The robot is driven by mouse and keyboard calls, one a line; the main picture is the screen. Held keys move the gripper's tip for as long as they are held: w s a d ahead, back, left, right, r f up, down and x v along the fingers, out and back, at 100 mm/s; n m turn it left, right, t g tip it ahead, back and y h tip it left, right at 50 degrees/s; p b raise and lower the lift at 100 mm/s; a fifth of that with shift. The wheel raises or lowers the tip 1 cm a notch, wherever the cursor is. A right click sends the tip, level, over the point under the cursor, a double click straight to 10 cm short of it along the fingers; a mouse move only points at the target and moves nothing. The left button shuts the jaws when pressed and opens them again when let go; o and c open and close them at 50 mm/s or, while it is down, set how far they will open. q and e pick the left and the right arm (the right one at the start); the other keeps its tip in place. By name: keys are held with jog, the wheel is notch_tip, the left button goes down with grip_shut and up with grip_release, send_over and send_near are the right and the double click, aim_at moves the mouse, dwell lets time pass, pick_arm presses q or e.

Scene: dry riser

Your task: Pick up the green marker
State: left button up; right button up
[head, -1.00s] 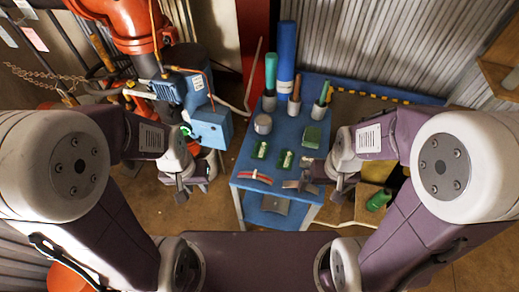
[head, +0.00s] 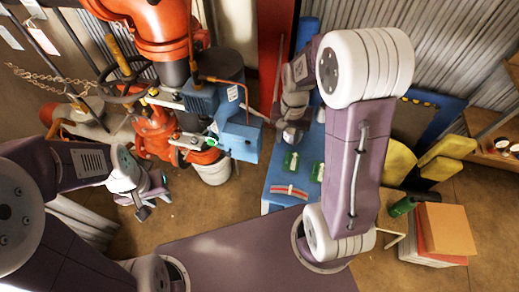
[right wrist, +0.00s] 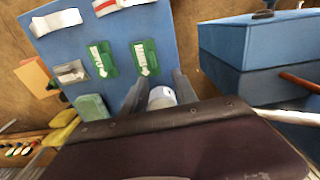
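No green marker can be made out now; my right arm covers the back of the blue table (head: 278,203), where the pen cups stood. My right gripper (head: 291,136) is over the table's left side. In the right wrist view its fingers (right wrist: 160,92) are apart, with a pale grey round jar (right wrist: 162,98) showing between them; contact cannot be told. Two green cards with white labels (right wrist: 102,60) and a green block (right wrist: 92,107) lie on the table. My left gripper (head: 152,203) hangs empty at the left, away from the table, its fingers apart.
A blue pump unit (head: 238,137) and red-orange pipework (head: 155,130) stand left of the table. A white bucket (head: 211,172) is beneath. At right are a green bottle (head: 402,207), an orange-topped stack (head: 447,230) and yellow cushions (head: 447,150).

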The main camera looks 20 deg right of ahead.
aim_at(288, 157)
jog(key=f, duration=0.1)
jog(key=s+d+f, duration=0.1)
jog(key=f, duration=0.2)
jog(key=shift+s+d, duration=0.2)
jog(key=shift+s, duration=0.15)
jog(key=shift+w+a+f, duration=0.1)
jog(key=shift+w+f, duration=0.1)
jog(key=shift+f, duration=0.2)
jog(key=f, duration=0.2)
jog(key=f+b, duration=0.1)
jog(key=f, duration=0.1)
jog(key=shift+s+a, duration=0.15)
jog(key=shift+s, duration=0.05)
jog(key=shift+w+f, duration=0.2)
jog(key=shift+f, duration=0.2)
jog(key=shift+s, duration=0.1)
grip_shut()
